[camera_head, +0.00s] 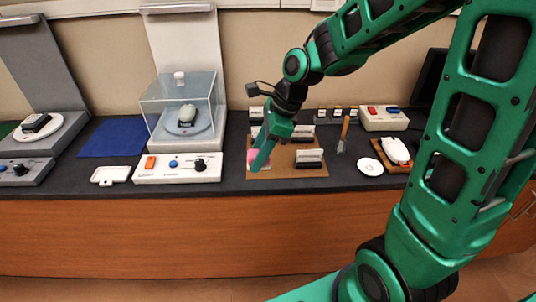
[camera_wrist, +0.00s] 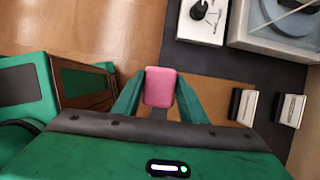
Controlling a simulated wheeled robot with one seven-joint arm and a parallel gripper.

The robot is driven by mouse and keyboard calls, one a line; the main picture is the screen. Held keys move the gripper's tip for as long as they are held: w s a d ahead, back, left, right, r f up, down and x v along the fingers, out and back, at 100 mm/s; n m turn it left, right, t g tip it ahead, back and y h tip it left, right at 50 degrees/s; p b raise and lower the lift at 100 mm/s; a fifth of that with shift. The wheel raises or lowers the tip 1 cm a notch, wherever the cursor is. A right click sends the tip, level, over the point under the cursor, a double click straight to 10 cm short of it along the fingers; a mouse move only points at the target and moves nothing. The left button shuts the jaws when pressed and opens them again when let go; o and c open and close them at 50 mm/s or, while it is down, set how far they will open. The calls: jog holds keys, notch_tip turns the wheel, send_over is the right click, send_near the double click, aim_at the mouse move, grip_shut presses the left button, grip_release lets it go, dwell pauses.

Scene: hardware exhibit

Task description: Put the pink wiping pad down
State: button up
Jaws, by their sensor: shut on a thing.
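The pink wiping pad (camera_wrist: 160,87) is held between the two green fingers of my gripper (camera_wrist: 158,92) in the wrist view. In the head view only a bit of the pink pad (camera_head: 252,156) shows behind the fingers of my gripper (camera_head: 261,160). The gripper is over the left part of a brown mat (camera_head: 285,172) on the dark counter. The wrist view shows the pad near the counter's front edge. I cannot tell whether the pad touches the mat or hangs above it.
Card holders (camera_head: 309,157) stand on the mat. A control box (camera_head: 178,168) with a glass case (camera_head: 178,100) is to the left. A brush (camera_head: 343,134), a white round dish (camera_head: 370,167) and a white device (camera_head: 396,150) are to the right. Bare counter lies between mat and dish.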

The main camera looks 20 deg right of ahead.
jog(key=w+d+f, duration=0.1)
jog(key=w+f, duration=0.1)
jog(key=w+d+f, duration=0.1)
jog(key=w+d, duration=0.1)
jog(key=w, duration=0.1)
jog(key=w+d+f, duration=0.2)
jog(key=w, duration=0.1)
jog(key=shift+w+f, duration=0.15)
jog(key=shift+f, duration=0.2)
jog(key=shift+a+f, duration=0.1)
jog(key=shift+f, duration=1.9)
jog(key=shift+f, duration=0.2)
